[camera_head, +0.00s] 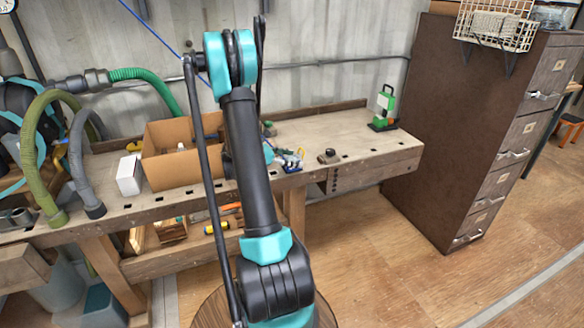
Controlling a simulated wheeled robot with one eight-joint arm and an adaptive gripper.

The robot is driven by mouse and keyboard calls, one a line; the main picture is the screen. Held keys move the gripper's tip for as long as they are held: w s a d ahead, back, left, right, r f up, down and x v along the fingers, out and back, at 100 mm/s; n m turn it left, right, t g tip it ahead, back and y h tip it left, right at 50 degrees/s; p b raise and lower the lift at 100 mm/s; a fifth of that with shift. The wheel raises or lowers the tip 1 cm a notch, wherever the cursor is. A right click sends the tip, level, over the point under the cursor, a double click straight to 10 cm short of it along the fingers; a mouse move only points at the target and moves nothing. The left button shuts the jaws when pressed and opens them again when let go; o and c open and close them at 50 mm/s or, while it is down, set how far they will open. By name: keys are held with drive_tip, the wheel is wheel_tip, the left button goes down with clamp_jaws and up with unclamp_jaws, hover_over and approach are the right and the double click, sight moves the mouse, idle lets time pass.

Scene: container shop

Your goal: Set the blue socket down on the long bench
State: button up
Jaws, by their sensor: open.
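The long bench (340,139) is a wooden workbench along the back wall, with dark slots along its front edge. A small blue item with yellow and white parts (288,160) lies on the bench just right of my arm; it is too small to tell whether it is the blue socket. A small dark item (328,156) sits near the bench's front edge. My arm stands upright in front of the bench and hides part of it. I cannot make out my gripper.
A cardboard box (171,168) and a white box (129,175) stand on the bench's left part. A green and black device (384,110) stands at its right end. A brown drawer cabinet (470,130) stands at right. The right bench top is mostly clear.

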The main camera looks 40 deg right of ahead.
drive_tip(key=shift+c, duration=0.3)
clamp_jaws()
drive_tip(key=shift+r, duration=0.2)
